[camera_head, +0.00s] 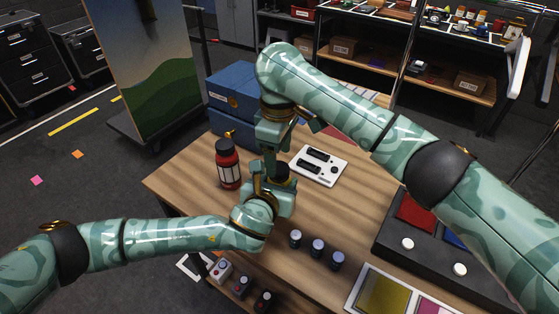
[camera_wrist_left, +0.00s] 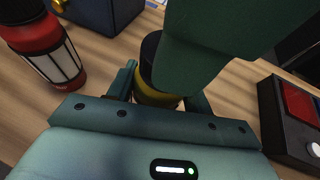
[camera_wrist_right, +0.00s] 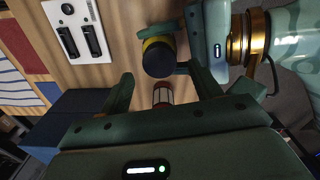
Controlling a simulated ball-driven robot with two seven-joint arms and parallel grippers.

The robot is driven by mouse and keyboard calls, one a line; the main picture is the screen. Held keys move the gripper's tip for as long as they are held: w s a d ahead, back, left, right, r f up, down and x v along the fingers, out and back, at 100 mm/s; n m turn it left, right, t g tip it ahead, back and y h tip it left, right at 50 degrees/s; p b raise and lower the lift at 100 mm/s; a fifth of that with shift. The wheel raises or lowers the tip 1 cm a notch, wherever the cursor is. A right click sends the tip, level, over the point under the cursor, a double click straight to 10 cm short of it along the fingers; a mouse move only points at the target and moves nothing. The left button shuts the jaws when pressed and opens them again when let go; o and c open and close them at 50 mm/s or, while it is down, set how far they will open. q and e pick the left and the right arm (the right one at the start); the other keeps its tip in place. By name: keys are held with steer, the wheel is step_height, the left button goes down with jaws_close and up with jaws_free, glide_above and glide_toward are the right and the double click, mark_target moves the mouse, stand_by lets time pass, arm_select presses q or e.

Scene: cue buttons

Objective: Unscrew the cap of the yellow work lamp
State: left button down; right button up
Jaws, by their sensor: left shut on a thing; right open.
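The yellow work lamp (camera_wrist_left: 152,96) is gripped by my left gripper (camera_wrist_left: 160,92). Its dark cap (camera_wrist_right: 158,58) faces my right gripper (camera_wrist_right: 164,88). In the head view the cap (camera_head: 278,172) shows just above my left gripper (camera_head: 272,192), and the arms hide most of the lamp. My right gripper (camera_head: 272,146) is open and points down, close above the cap. In the right wrist view its fingers are apart, with the cap just beyond them; contact is not clear. I cannot tell whether the lamp touches the table.
A red lamp (camera_head: 228,165) stands upright on the wooden table (camera_head: 185,178) to the left. Blue boxes (camera_head: 232,92) are behind it. A white switch panel (camera_head: 319,166) lies behind the arms. Several small knobs (camera_head: 317,247) and a dark button console (camera_head: 432,240) are at front right.

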arm_select(q)
steer(key=c, duration=0.5)
jaws_free()
